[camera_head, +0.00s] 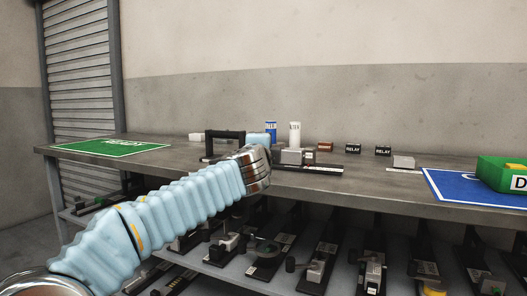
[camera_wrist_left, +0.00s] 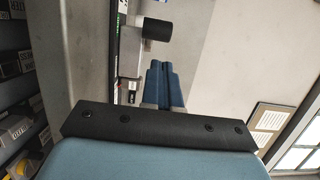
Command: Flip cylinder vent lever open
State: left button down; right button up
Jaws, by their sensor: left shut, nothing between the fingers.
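A compressor pallet on the bench has a long dark base (camera_head: 310,168) with a grey block (camera_head: 290,156) on it. A black frame-shaped handle (camera_head: 210,144) stands at its left. I cannot make out the vent lever for certain. My left gripper (camera_wrist_left: 166,84) is shut and empty, its blue fingers together. In the wrist view a black round knob (camera_wrist_left: 156,28) on a short stem lies just beyond the fingertips, apart from them. In the head view my left wrist hides the middle of the pallet and most of the gripper. My right gripper is not in view.
Relay boxes (camera_head: 353,148) sit to the right, before a blue mat (camera_head: 470,188) with a green bin (camera_head: 500,172). A green mat (camera_head: 110,147) lies left. Several pallets fill the shelf below.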

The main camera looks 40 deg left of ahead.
pick_arm(q)
jog(key=a+v, duration=0.1)
jog(key=v, duration=0.7)
jog(key=shift+s+a+f, duration=0.2)
jog(key=shift+s+a, duration=0.15)
